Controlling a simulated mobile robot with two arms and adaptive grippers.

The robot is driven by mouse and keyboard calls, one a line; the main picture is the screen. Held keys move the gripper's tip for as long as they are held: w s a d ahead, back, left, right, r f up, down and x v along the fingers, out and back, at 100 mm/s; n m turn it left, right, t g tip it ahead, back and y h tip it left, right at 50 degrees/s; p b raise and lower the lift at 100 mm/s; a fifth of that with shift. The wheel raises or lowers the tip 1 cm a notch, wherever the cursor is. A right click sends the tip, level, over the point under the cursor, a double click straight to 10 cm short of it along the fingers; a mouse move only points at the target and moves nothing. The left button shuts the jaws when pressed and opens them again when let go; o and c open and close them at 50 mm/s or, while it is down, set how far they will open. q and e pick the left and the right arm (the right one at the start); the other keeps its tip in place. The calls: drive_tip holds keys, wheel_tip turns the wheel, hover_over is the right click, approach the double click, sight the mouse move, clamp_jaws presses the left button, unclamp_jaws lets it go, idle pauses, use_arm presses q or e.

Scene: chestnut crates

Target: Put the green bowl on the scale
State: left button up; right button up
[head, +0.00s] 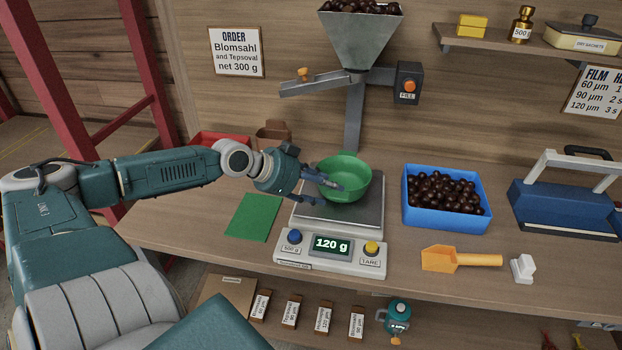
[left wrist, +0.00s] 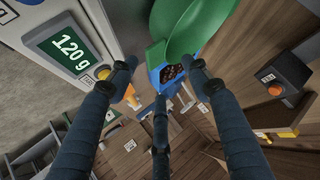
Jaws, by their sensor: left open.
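The green bowl (head: 352,186) is upright over the steel pan of the scale (head: 366,215) and appears to rest on it. The bowl looks empty. The scale's display (head: 331,245) reads 120 g. My left gripper (head: 326,192) is open at the bowl's left side, with its fingers close to the rim; I cannot tell whether they touch it. In the left wrist view the bowl (left wrist: 190,28) is at the top, beyond the spread fingers (left wrist: 160,75), and the display (left wrist: 70,50) is at the upper left. My right gripper is not in view.
A hopper (head: 358,38) of dark balls stands behind the scale. A blue crate (head: 447,217) of balls is to its right, with an orange scoop (head: 455,259) in front and a blue sealer (head: 562,207) farther right. A green sheet (head: 253,217) lies left of the scale.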

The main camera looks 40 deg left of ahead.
use_arm(q)
drive_tip(key=p+v, duration=0.2)
drive_tip(key=v, duration=0.2)
drive_tip(key=shift+s+a+r, duration=0.1)
drive_tip(key=shift+s+r, duration=0.1)
idle(1.5)
drive_tip(key=shift+c, duration=0.3)
